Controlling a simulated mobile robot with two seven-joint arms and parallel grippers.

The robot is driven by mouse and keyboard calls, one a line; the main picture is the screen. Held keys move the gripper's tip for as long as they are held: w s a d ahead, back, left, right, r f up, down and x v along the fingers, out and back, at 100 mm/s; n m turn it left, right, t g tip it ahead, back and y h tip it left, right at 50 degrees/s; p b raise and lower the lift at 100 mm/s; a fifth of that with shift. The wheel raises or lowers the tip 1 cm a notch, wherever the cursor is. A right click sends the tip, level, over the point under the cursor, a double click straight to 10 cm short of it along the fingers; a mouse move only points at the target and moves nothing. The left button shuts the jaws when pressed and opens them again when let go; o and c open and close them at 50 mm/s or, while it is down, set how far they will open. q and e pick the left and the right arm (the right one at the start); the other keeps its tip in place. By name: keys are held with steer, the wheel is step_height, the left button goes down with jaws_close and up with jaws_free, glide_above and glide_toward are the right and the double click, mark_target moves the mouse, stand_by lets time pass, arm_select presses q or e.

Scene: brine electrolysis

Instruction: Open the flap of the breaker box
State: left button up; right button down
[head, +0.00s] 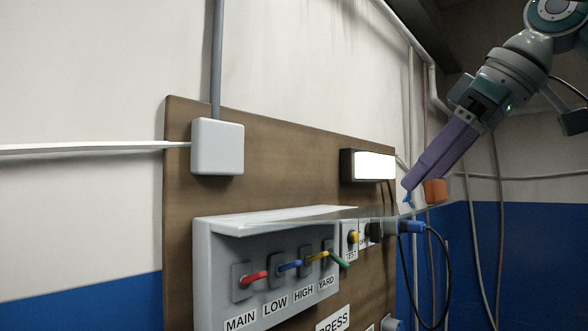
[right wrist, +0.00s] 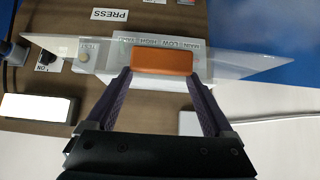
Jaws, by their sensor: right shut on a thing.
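The grey breaker box (head: 210,270) is mounted on a brown wooden board. Its clear flap (head: 325,216) is seen nearly edge-on in the head view, raised and standing out about level from the top of the box. The coloured levers below are uncovered. The flap also shows as a see-through pane in the right wrist view (right wrist: 258,66). My right gripper (head: 420,190) is shut on the orange handle (head: 436,190) at the flap. In the right wrist view, its purple fingers sit at both ends of the handle (right wrist: 165,61). My left gripper is not in view.
A lit lamp (head: 372,166) and a white junction box (head: 217,147) are on the board above the breaker box. A blue plug (head: 410,227) with a black cable hangs at the board's right edge. Pipes run along the wall behind my right arm.

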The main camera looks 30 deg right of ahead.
jaws_free()
steer(key=shift+a+f, duration=0.1)
steer(key=shift+f, duration=0.1)
steer(key=shift+s+r, duration=0.2)
steer(key=shift+r, duration=0.1)
steer(key=v, duration=0.9)
steer(key=shift+b, duration=0.45)
steer(key=shift+s, duration=0.15)
